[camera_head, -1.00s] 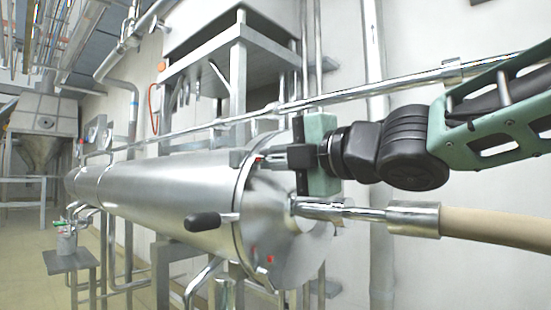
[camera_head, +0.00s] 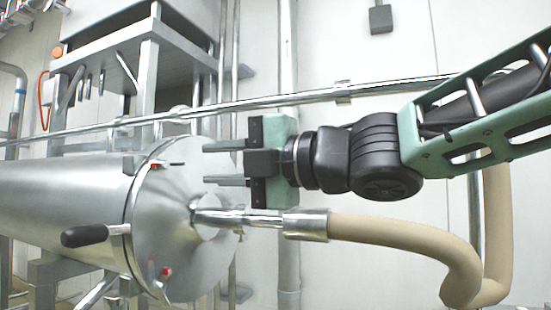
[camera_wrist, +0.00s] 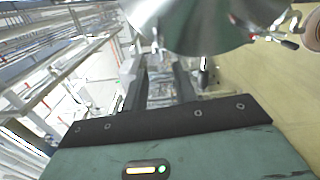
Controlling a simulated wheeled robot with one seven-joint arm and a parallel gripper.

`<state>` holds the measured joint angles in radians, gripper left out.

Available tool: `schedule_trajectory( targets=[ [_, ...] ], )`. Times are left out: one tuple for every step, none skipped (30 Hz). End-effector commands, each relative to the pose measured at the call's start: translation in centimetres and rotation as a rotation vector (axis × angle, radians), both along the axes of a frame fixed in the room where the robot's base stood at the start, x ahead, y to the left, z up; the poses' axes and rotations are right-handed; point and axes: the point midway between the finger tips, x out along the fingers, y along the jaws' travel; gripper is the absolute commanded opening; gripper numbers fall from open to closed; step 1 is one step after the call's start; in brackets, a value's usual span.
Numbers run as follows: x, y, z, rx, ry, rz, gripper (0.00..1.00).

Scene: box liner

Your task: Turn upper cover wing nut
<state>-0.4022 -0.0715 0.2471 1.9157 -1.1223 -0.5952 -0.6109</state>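The round metal cover (camera_head: 165,215) closes the near end of a large horizontal steel cylinder (camera_head: 65,190). The upper wing nut (camera_head: 152,165), small and red-marked, sits at the cover's upper left rim. A second red-marked nut (camera_head: 164,271) sits at its lower rim. My gripper (camera_head: 210,164) is right of the upper nut and clear of it, its two fingers apart with nothing between them. In the wrist view the fingers (camera_wrist: 160,80) are also apart, with the cover (camera_wrist: 190,22) beyond and above. The upper nut cannot be made out clearly there.
A metal pipe (camera_head: 255,221) with a beige hose (camera_head: 400,240) leaves the cover's centre, below my gripper. A black-knobbed handle (camera_head: 85,235) sticks out at the rim's left. A long rail (camera_head: 300,97) runs above. A steel frame (camera_head: 150,80) stands behind.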

Motion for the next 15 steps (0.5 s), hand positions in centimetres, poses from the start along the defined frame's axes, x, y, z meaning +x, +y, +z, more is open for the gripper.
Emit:
schedule_trajectory(
  targets=[
    [-0.5,-1.2,0.2,-0.001,-0.004,-0.003,0.28],
    [-0.7,-1.9,0.2,-0.001,-0.003,-0.003,0.28],
    [-1.1,-2.7,0.2,0.000,-0.001,-0.003,0.28],
    [-1.3,-3.3,0.2,0.000,-0.003,-0.003,0.28],
    [-1.6,-3.9,0.2,-0.001,-0.003,-0.002,0.28],
    [-1.9,-4.6,0.2,0.000,-0.002,-0.003,0.28],
    [-2.1,-5.0,0.1,0.001,-0.001,-0.002,0.28],
    [-2.3,-5.4,0.1,0.001,-0.001,-0.001,0.28],
    [-2.5,-6.0,0.1,-0.001,-0.002,-0.001,0.28],
    [-2.6,-6.3,0.1,-0.001,-0.002,-0.001,0.28],
    [-2.7,-6.6,0.1,-0.001,-0.002,-0.001,0.28],
    [-2.9,-7.0,0.1,0.000,-0.001,-0.001,0.28],
    [-3.0,-7.2,0.1,0.000,0.000,-0.001,0.28],
    [-3.0,-7.3,0.0,0.000,0.000,0.000,0.28],
    [-3.1,-7.5,0.0,0.000,0.000,0.001,0.28]
  ],
)
